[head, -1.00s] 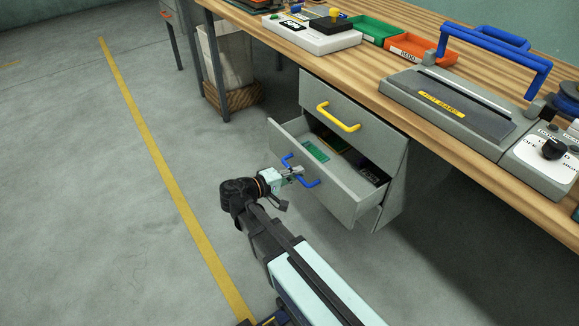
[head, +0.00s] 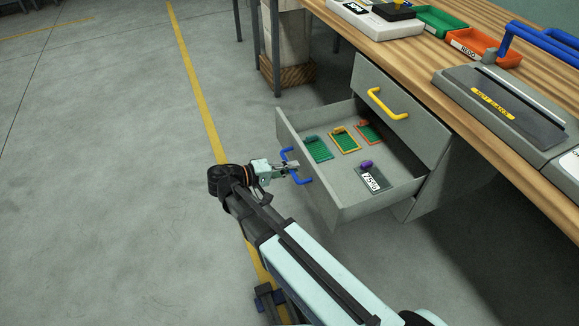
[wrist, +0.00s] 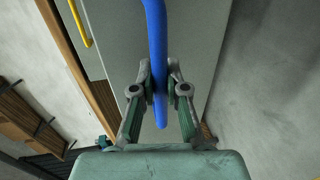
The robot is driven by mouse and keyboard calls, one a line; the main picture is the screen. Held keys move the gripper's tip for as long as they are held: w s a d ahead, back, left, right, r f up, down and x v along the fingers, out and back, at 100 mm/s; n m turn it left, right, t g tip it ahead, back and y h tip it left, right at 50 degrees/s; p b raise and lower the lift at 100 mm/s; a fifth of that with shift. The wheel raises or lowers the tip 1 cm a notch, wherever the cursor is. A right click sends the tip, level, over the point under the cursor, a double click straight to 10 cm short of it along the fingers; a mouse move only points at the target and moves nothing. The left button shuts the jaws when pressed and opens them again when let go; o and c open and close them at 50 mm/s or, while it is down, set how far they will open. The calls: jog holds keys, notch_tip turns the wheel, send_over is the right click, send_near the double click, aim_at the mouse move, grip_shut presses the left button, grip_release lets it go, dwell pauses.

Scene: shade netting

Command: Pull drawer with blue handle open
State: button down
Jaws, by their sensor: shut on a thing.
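The drawer with the blue handle (head: 303,180) is the lower one of a grey cabinet under the bench. It stands well open, and its grey front panel (head: 318,190) faces my arm. My gripper (head: 292,166) is shut on the blue handle at its middle. In the wrist view the blue handle (wrist: 155,50) runs between the two fingers of my gripper (wrist: 160,88), and the grey drawer front (wrist: 195,40) lies behind. Inside the drawer are a green board, a yellow-edged board, an orange-edged board and a dark item with a white label and purple knob.
A closed drawer with a yellow handle (head: 387,103) is above. The wooden bench (head: 470,110) carries a grey sealer (head: 500,100), an orange tray (head: 485,47) and a green tray (head: 440,22). The floor left of my arm is clear.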

jog(key=c, duration=1.2)
grip_release()
jog(key=v, duration=1.2)
